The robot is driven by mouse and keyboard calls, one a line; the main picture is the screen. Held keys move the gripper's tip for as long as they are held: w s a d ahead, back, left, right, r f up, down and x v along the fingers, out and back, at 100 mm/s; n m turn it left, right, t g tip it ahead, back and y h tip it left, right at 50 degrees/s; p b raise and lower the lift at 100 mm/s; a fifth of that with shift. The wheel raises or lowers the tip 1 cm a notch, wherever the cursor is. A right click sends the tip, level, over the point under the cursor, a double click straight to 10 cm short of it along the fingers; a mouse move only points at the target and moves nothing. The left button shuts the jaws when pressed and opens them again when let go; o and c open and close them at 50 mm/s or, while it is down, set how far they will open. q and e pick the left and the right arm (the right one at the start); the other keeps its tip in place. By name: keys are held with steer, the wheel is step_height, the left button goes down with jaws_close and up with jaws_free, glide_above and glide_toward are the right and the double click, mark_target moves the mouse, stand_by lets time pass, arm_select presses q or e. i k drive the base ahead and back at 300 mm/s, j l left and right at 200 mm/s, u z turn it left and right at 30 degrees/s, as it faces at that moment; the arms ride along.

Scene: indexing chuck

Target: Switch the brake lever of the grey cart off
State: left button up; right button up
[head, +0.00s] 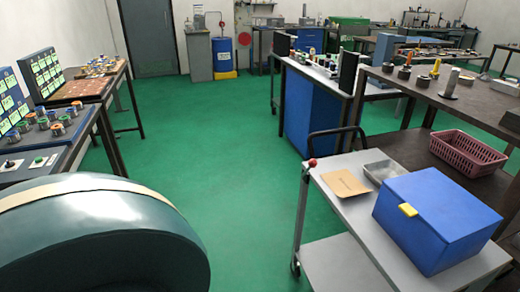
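The grey cart (345,215) stands at the lower right, with a light grey top and a lower shelf. A small red round knob (312,162) sits at the far left corner of its top, beside the dark push handle (335,132). It looks like the end of the brake lever; the rest of the lever is too small to make out, so I cannot tell its setting. Neither of my grippers is in the head view, and nothing is seen touching the cart.
On the cart are a blue box (438,218) with a yellow latch, a brown card (346,182) and a metal tray (386,170). A dark bench with a pink basket (466,153) adjoins on the right. A large teal rounded form fills the lower left. Green floor (245,190) between is clear.

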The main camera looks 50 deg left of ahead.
mark_target(313, 164)
steer(key=u, duration=0.4)
steer(key=l+u, duration=0.1)
steer(key=u, duration=0.25)
steer(key=l+u, duration=0.1)
steer(key=u, duration=0.65)
steer(key=i+l, duration=0.15)
steer(key=l, duration=0.25)
steer(key=i+l, duration=0.15)
steer(key=l, duration=0.2)
steer(key=k+z, duration=0.1)
steer(key=k+j, duration=0.05)
